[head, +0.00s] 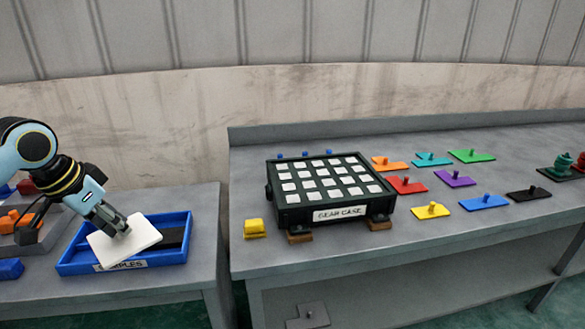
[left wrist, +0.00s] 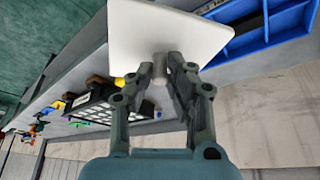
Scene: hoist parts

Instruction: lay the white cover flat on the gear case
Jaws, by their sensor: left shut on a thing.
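The white cover (head: 136,246) is a flat white plate, held tilted above the blue tray at the left. In the left wrist view the cover (left wrist: 165,32) shows with a grey round knob between the fingers. My left gripper (head: 121,230) is shut on that knob; its fingers also show in the left wrist view (left wrist: 167,80). The gear case (head: 340,213) is a dark box with a "GEAR CASE" label and rows of white squares on top, on the right-hand bench. It also shows in the left wrist view (left wrist: 90,113). My right gripper is in neither view.
The blue tray (head: 78,266) has a partly hidden label. A yellow block (head: 254,228) stands left of the case. Several coloured plates with knobs, such as a red one (head: 405,185), lie to its right. A gap separates the two benches.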

